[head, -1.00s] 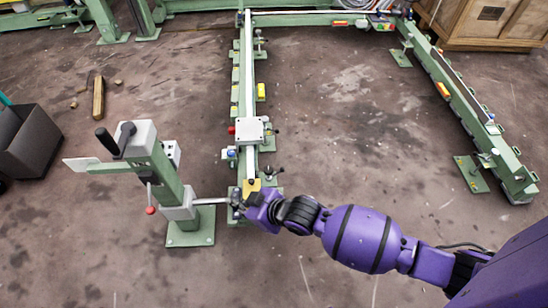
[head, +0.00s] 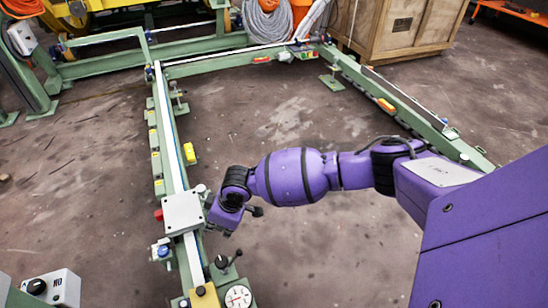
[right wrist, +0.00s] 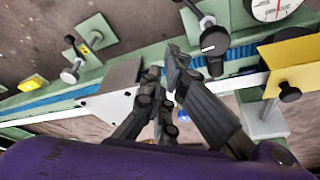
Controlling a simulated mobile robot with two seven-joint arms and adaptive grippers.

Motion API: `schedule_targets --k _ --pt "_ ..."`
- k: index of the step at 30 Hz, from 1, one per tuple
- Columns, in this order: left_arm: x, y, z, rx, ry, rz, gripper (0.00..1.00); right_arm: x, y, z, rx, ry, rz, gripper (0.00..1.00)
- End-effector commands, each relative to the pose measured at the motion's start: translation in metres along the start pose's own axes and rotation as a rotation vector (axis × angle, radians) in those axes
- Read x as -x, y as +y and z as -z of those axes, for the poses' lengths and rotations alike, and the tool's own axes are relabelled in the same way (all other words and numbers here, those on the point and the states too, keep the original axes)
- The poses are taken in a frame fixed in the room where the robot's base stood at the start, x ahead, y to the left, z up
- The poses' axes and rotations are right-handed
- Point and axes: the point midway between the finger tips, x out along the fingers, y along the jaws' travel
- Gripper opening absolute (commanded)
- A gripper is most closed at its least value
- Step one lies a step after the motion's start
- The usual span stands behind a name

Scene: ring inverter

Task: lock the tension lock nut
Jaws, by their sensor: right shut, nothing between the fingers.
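My right gripper (head: 207,199) is at the right side of the white block (head: 183,213) on the green rail, mostly hidden by its own wrist. In the right wrist view the shut fingers (right wrist: 164,70) are empty, close to the edge of the white block (right wrist: 108,98). A black clamp lever (right wrist: 210,38) stands just right of the fingertips; its counterpart in the head view is a lever (head: 228,261). I cannot tell which part is the tension lock nut. My left gripper is not in view.
A yellow plate (head: 205,297) and a round gauge (head: 238,297) sit at the rail's near end. A grey box with a black knob (head: 37,287) is at lower left. A wooden crate (head: 400,28) stands at the back.

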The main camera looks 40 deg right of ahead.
Motion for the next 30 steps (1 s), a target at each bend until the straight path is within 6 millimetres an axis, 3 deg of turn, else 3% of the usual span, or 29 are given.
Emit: schedule_targets --k 11,17,27,30 --pt "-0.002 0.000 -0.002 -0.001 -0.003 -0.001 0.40 -0.004 0.000 0.002 0.001 0.002 -0.002 0.00" --pt "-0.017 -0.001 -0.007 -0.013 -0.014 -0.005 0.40 -0.034 0.000 0.001 0.001 0.000 -0.001 0.00" --pt "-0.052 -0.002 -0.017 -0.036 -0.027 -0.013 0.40 -0.105 0.001 0.003 0.002 0.003 -0.003 0.00" --pt "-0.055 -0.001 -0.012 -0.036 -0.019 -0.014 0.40 -0.097 0.003 -0.016 0.003 0.002 -0.005 0.00"
